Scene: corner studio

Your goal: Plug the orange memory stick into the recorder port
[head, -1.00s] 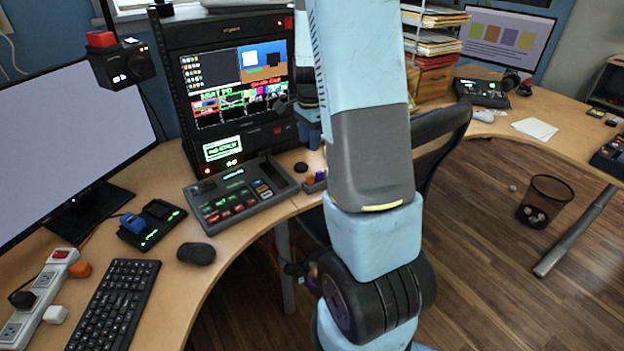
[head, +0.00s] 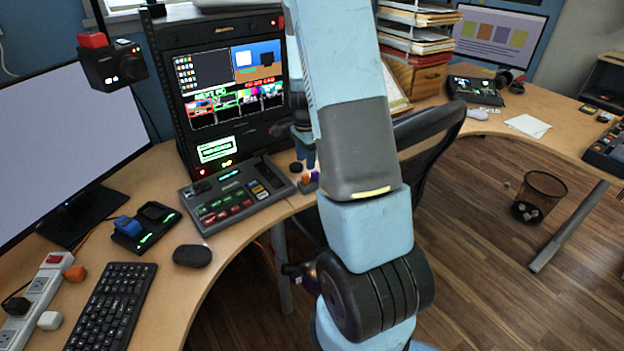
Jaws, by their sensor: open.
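A small orange piece (head: 305,179), which looks like the orange memory stick, stands upright in a little holder at the desk's front edge, right of the control panel, in the head view. A purple piece (head: 314,176) stands beside it. My gripper (head: 304,164), with blue fingers, is open and points down just above and behind these pieces, apart from them as far as I can tell. My arm hides part of the gripper. The black equipment rack (head: 228,90) with a screen stands behind; I cannot make out which opening is the recorder port.
The control panel (head: 238,196) with lit buttons lies left of the holder, and a small black knob (head: 296,167) is close by. A black chair (head: 432,140) stands right behind my arm. A mouse (head: 192,255) and keyboard (head: 110,305) lie at front left.

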